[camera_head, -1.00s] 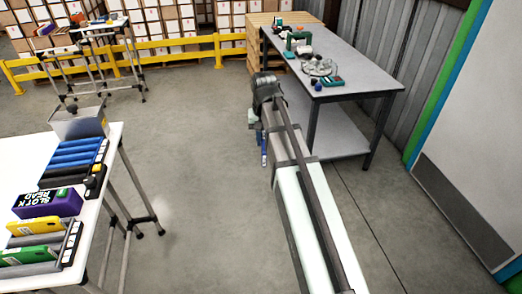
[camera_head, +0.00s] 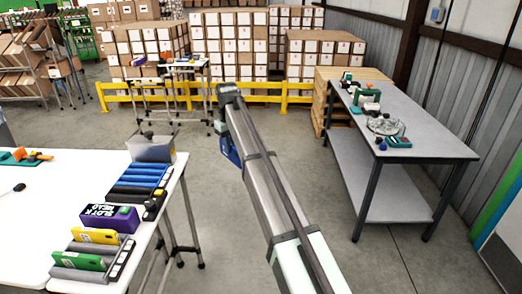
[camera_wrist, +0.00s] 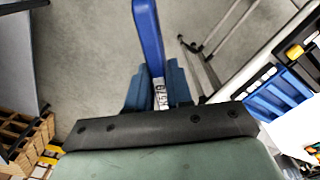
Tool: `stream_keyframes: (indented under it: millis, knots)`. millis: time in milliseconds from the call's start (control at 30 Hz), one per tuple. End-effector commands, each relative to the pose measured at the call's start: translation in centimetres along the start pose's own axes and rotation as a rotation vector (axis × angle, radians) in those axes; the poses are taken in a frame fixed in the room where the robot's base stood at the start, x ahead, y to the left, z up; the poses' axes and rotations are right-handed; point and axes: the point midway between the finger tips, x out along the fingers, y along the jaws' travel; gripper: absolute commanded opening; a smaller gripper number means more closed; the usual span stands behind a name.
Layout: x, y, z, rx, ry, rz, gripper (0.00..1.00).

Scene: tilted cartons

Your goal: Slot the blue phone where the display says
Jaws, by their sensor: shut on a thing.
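My gripper (camera_wrist: 152,92) is shut on the blue phone (camera_wrist: 148,40), which juts out from between the fingers in the wrist view. In the head view the blue phone (camera_head: 230,150) shows beside my arm, over the floor between the two tables; the arm hides most of the gripper. A purple box with white lettering (camera_head: 108,218) stands on the white table at left; it seems to read "SLOT K", the rest is unclear. Behind it is a rack with blue and black bars (camera_head: 140,180).
A grey table (camera_head: 425,140) with assorted items stands at right. A yellow rail (camera_head: 270,98) and stacked cartons are at the back. The floor between the tables is clear.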

Motion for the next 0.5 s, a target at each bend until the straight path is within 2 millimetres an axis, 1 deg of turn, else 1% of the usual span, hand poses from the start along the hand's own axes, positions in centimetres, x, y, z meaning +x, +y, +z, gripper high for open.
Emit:
stream_keyframes:
  millis: [33, 100, 267, 400, 467, 500]
  knots:
    - [0.1, -1.4, -2.2, -0.053, 0.0, 0.0, 0.0]
    - [0.3, -3.4, -4.3, -0.123, -0.001, 0.0, 0.0]
    - [0.8, -8.0, -8.7, -0.28, -0.001, -0.001, 0.0]
    - [1.4, -12.2, -12.3, -0.414, 0.0, -0.001, 0.0]
    - [1.6, -14.1, -13.8, -0.47, -0.001, -0.001, 0.0]
    - [1.8, -15.4, -14.7, -0.508, -0.001, -0.001, 0.0]
